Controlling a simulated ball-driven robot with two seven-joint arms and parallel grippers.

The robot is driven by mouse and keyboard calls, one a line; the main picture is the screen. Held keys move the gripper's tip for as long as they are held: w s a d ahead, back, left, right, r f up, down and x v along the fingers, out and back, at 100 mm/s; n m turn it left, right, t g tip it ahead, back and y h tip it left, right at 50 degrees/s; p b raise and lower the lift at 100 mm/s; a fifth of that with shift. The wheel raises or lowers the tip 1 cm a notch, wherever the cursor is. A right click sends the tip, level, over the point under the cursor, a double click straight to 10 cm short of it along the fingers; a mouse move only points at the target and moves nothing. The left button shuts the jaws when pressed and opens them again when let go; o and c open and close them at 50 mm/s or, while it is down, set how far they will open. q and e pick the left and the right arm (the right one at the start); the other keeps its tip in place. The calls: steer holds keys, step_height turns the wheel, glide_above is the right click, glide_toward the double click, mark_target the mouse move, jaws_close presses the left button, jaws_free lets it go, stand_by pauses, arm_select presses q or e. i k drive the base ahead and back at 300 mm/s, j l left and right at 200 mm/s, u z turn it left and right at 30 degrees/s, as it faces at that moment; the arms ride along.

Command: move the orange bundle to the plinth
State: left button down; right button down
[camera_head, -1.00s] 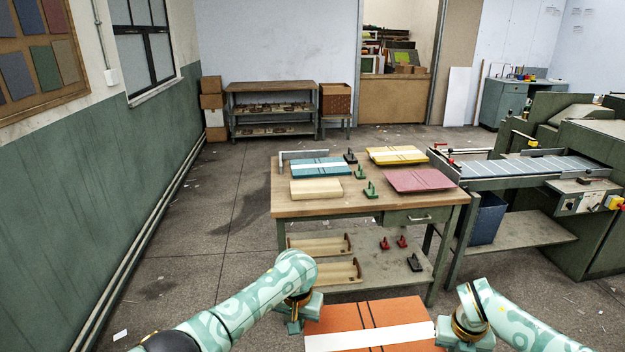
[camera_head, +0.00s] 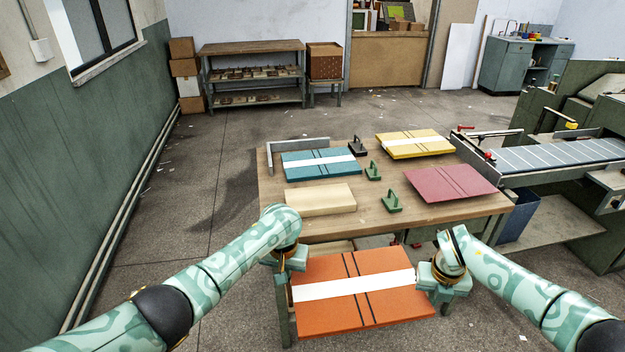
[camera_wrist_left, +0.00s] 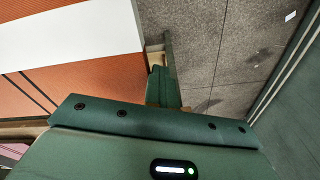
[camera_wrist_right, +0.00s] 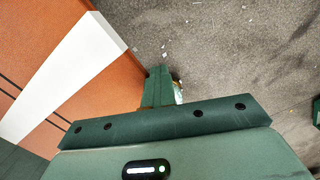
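The orange bundle (camera_head: 345,312), with a white band and two dark lines across its top, hangs level in front of the table, between my two grippers. It also shows in the left wrist view (camera_wrist_left: 70,75) and the right wrist view (camera_wrist_right: 50,35). My left gripper (camera_head: 284,290) has its fingers together against the bundle's left edge. My right gripper (camera_head: 436,295) is at its right edge; in the right wrist view (camera_wrist_right: 157,88) its fingers look together beside the band's end. A plain cream block (camera_head: 320,199) on the table may be the plinth; I cannot tell for sure.
The wooden table (camera_head: 400,215) holds a teal bundle (camera_head: 300,172), a yellow bundle (camera_head: 415,153), a dark red bundle (camera_head: 450,183) and small green clamps (camera_head: 391,202). A metal fence (camera_head: 300,145) runs at its back left. A conveyor machine (camera_head: 565,155) stands at right. Floor at left is clear.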

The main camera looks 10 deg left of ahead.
mark_target(319, 197)
steer(key=i+j, duration=0.55)
steer(key=i, duration=0.3)
steer(key=i+j, duration=0.3)
steer(key=i, duration=0.1)
